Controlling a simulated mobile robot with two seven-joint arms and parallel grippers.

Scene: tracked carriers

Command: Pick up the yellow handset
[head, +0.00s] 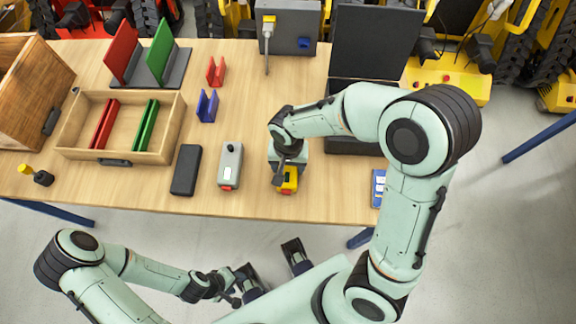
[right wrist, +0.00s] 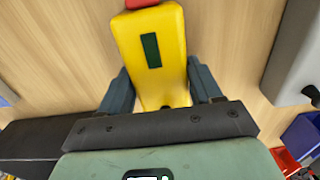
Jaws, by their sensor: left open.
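The yellow handset (head: 289,182) lies near the front edge of the wooden table, partly hidden by my right arm in the head view. In the right wrist view the yellow handset (right wrist: 155,50) has a dark slot on its face and a red part at its far end. My right gripper (right wrist: 160,88) has one finger on each side of its near end, both against its sides, with no clear gap. In the head view my right gripper (head: 286,176) is over the handset. My left gripper (head: 236,291) is open and empty in front of the table.
A grey handset (head: 230,166) and a black case (head: 186,170) lie left of the yellow one. A wooden tray (head: 170,128) with red and green holders stands further left. A dark open box (head: 372,45) and a grey unit (head: 290,30) stand at the back.

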